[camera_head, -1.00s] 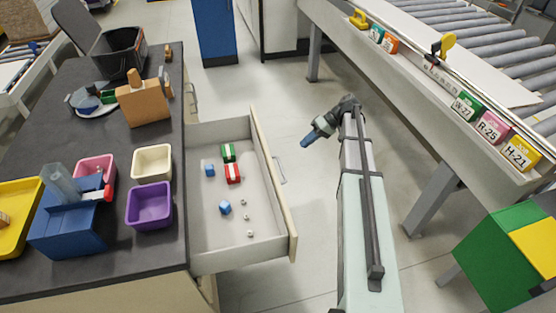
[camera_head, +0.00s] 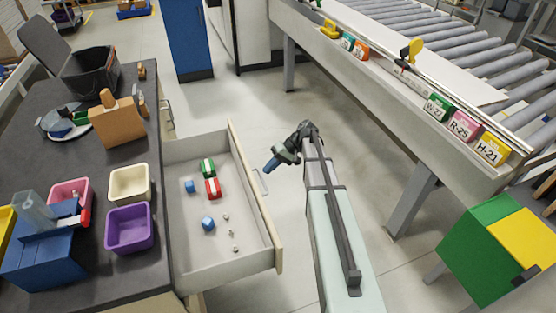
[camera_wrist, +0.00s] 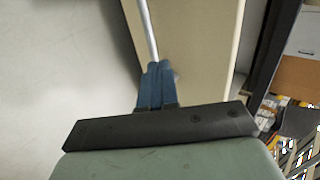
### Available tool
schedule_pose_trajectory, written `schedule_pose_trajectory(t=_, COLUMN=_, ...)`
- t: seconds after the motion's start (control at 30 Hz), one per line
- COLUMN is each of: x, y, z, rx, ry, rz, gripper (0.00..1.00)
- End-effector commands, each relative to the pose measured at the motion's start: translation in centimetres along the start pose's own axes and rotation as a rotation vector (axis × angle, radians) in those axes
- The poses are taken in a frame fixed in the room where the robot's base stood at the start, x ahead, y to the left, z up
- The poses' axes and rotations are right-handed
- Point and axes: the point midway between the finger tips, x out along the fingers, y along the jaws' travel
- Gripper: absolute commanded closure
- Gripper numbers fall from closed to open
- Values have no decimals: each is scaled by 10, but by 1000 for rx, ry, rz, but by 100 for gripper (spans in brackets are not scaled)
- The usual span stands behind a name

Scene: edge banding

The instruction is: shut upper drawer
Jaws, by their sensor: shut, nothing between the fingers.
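The upper drawer (camera_head: 185,266) stands pulled out from the right side of the dark bench, its cream front (camera_head: 263,215) facing right. Its thin metal handle (camera_head: 263,184) is on the outer face. My gripper (camera_head: 267,169) is shut and empty, its blue fingers close to the handle. In the wrist view my gripper (camera_wrist: 157,66) points at the cream drawer front (camera_wrist: 205,45), and the silver handle (camera_wrist: 147,28) runs up from the fingertips. I cannot tell whether they touch.
The drawer holds a green block (camera_head: 207,168), a red block (camera_head: 212,189), blue blocks and small pale pieces. The bench (camera_head: 75,150) carries bins (camera_head: 129,230) and a wooden block. A conveyor (camera_head: 450,90) stands at the right. Floor between is clear.

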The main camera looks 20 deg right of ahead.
Motion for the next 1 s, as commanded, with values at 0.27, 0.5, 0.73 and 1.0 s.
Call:
schedule_pose_trajectory(t=0.27, x=30, y=-19, z=1, rx=-1, ry=1, rz=2, gripper=100)
schedule_pose_trajectory(t=0.5, x=38, y=-27, z=0, rx=-1, ry=2, rz=2, gripper=100)
schedule_pose_trajectory(t=0.73, x=39, y=-27, z=0, rx=-1, ry=3, rz=2, gripper=100)
schedule_pose_trajectory(t=1.0, x=43, y=-31, z=0, rx=-1, ry=1, rz=2, gripper=100)
